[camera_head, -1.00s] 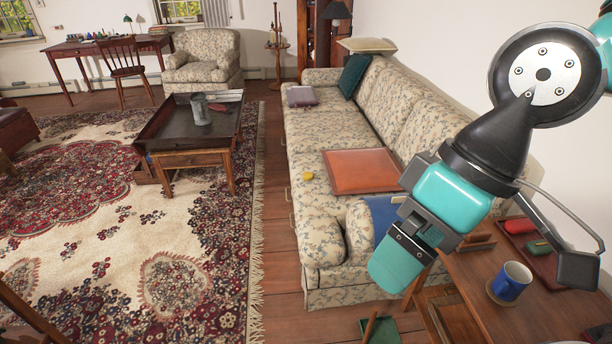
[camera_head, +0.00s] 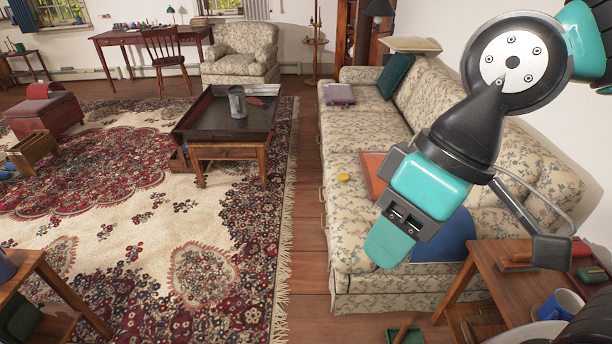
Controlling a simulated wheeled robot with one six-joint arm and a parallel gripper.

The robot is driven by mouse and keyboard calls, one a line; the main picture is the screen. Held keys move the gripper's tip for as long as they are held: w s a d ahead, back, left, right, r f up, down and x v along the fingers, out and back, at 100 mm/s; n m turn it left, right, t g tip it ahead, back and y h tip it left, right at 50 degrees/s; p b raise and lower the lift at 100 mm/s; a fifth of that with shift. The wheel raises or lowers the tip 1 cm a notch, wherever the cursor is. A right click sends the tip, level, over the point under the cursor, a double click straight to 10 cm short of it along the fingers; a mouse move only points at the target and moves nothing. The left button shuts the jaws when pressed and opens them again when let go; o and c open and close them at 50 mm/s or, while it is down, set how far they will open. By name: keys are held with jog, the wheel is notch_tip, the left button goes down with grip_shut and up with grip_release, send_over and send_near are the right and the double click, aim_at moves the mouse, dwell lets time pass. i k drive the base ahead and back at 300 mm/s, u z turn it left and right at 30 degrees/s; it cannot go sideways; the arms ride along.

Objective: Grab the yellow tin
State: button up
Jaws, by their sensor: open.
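A small yellow tin (camera_head: 343,177) lies on the seat of the floral sofa (camera_head: 345,138), near its front edge. It is small in the picture, so its details cannot be made out. My gripper (camera_head: 389,243) hangs in the air in front of the sofa's near end, lower and to the right of the tin in the picture. It is open and nothing shows in it. The tin is apart from it and in plain sight.
An orange-red board (camera_head: 373,169) lies beside the tin, partly hidden by my arm. A blue cushion (camera_head: 452,238) is behind my gripper. A wooden side table (camera_head: 497,262) with a blue mug (camera_head: 561,305) stands at right. Bare floor (camera_head: 308,220) runs between sofa and rug.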

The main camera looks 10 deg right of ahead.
aim_at(343, 177)
jog(key=u, duration=0.65)
jog(key=i, duration=1.15)
jog(key=u, duration=0.55)
jog(key=i, duration=1.15)
jog(key=z, duration=0.4)
jog(key=i, duration=0.75)
jog(key=z, duration=1.3)
jog(key=i, duration=0.75)
jog(key=z, duration=0.65)
